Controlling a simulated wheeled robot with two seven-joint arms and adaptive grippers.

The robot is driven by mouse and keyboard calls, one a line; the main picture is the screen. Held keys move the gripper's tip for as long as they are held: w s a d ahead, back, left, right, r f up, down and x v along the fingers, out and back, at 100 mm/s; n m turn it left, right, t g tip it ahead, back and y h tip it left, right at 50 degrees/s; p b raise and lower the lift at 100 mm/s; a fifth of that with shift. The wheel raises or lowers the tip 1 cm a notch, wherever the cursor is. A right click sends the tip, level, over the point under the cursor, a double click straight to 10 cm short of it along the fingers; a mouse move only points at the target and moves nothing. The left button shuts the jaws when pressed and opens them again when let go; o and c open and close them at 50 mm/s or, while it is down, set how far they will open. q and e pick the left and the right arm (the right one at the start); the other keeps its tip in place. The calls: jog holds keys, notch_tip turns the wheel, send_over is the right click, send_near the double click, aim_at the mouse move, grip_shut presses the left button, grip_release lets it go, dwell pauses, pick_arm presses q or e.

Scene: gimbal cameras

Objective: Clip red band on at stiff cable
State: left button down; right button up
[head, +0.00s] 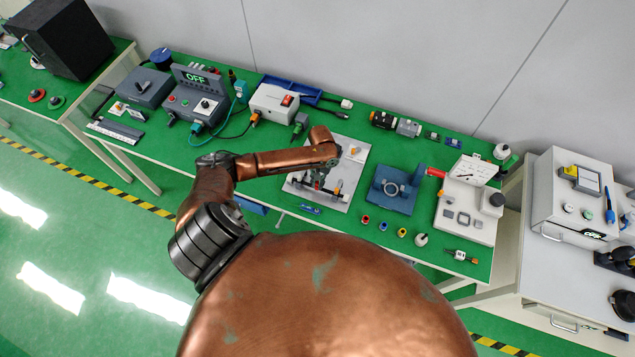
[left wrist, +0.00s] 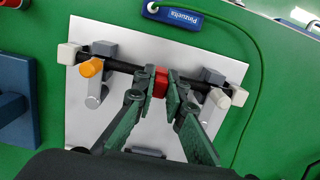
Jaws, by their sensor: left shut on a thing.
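The red band (left wrist: 160,82) is between the fingertips of my left gripper (left wrist: 162,86) in the left wrist view. The gripper is shut on it. The stiff cable (left wrist: 127,67) is a black rod lying across a light plate (left wrist: 120,122), with white ends and grey supports on both sides. The band is at the middle of the cable and looks in line with it; whether it is clipped around it is hidden by the fingers. In the head view my left gripper (head: 318,184) is low over the plate (head: 349,152). My right gripper is not seen.
An orange piece (left wrist: 91,67) is by the cable's left end. A blue tag (left wrist: 172,16) with a green cord lies beyond the plate. A blue fixture (head: 397,191) stands right of the plate. Small coloured pieces (head: 383,226) lie near the front edge. Boxes (head: 273,104) stand behind.

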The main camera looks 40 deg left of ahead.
pick_arm(q)
jog(key=shift+f, duration=0.5)
jog(key=c, duration=1.9)
grip_release()
notch_tip(320, 180, up, 12)
jog(key=w, duration=0.1)
jog(key=shift+w+a, duration=0.25)
